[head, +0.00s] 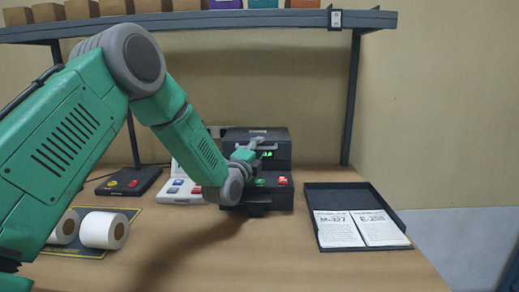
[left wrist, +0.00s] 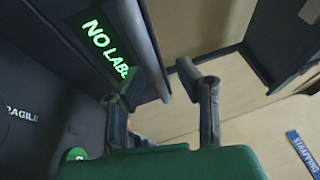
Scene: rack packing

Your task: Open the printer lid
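The black printer (head: 284,143) stands on the table at the middle back, with its lid looking closed. A green display reading "NO LABE…" (left wrist: 106,43) lights its front in the left wrist view. My left gripper (head: 260,141) is in front of the printer's upper part and partly hides it. In the left wrist view its two fingers (left wrist: 160,68) are apart. My right gripper is not in view.
A black tray (head: 313,200) with two label cards lies right of the printer. Left are a white device with coloured buttons (head: 181,190), a dark button pad (head: 130,181) and white rolls (head: 103,230). A shelf (head: 200,21) with boxes spans above. The front table is clear.

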